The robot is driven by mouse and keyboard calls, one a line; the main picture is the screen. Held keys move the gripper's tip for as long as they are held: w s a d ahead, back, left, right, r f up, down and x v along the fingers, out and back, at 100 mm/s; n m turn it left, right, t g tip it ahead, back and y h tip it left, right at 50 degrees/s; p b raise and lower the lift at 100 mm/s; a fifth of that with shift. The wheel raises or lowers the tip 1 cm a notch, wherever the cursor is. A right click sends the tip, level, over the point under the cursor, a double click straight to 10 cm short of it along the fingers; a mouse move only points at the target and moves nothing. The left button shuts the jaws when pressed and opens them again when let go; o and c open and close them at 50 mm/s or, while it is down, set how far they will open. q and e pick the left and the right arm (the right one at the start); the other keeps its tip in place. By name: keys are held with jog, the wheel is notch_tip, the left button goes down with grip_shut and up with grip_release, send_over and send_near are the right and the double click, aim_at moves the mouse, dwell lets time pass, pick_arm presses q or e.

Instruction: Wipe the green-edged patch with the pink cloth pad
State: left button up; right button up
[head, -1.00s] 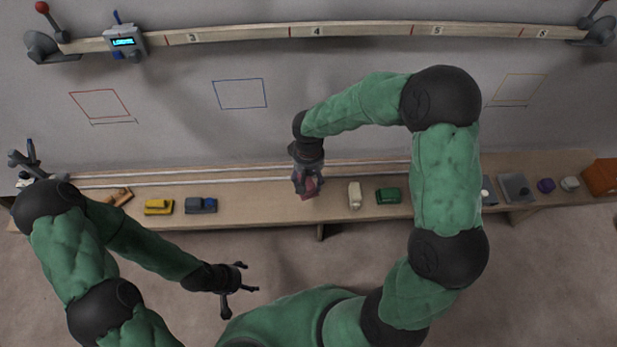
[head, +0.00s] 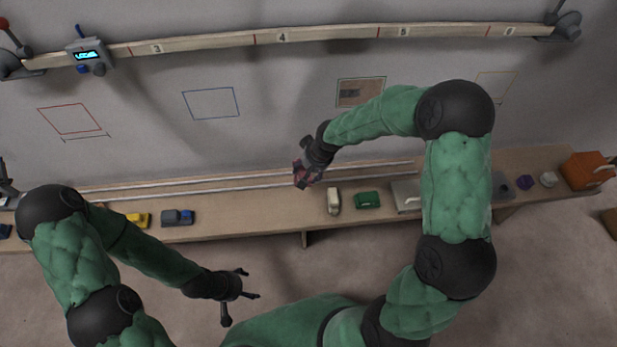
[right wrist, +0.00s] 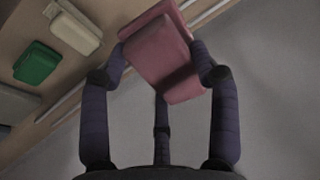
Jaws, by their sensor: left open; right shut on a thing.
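The pink cloth pad (right wrist: 160,55) is held between the fingers of my right gripper (right wrist: 160,60) in the right wrist view. In the head view the pad (head: 305,174) is small and partly covered by my right gripper (head: 304,170), over the back of the bench and apart from the patch. The outlined patch with a brown smudge (head: 352,92) is on the grey wall, up and right of the pad. Its thin edge looks dark, and green is hard to make out; my right arm runs close below it. My left gripper (head: 243,284) is open and empty in front of the bench.
Red (head: 70,120), blue (head: 211,103) and yellow (head: 494,87) outlines mark the wall. A numbered beam (head: 330,35) crosses above. A cream block (head: 334,201), a green block (head: 367,200) and an orange box (head: 588,170) stand on the bench (head: 260,218).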

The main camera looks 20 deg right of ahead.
jog(key=shift+w+d+m+t+y, duration=0.15)
jog(key=shift+w+d+m+t, duration=0.1)
jog(key=shift+w+d+t, duration=0.3)
jog(key=shift+w+d+m+t+y, duration=0.15)
jog(key=shift+w+d+m+t, duration=0.15)
jog(key=shift+w, duration=0.3)
jog(key=w+d+r+m+t+h+b, duration=0.15)
jog(key=d+r+m+t+h, duration=0.3)
jog(key=d, duration=0.55)
jog(key=d+r+m+t+h+b, duration=0.25)
jog(key=d+r+t, duration=0.35)
jog(key=d+t, duration=0.3)
jog(key=w+d+g, duration=0.1)
jog(key=w+d, duration=0.1)
jog(key=w, duration=0.4)
jog(key=shift+d+f+g+p, duration=0.15)
jog(key=shift+f+g+p, duration=0.15)
jog(key=shift+p, duration=0.15)
jog(key=o, duration=0.4)
jog(key=shift+y, duration=0.3)
jog(key=c, duration=0.4)
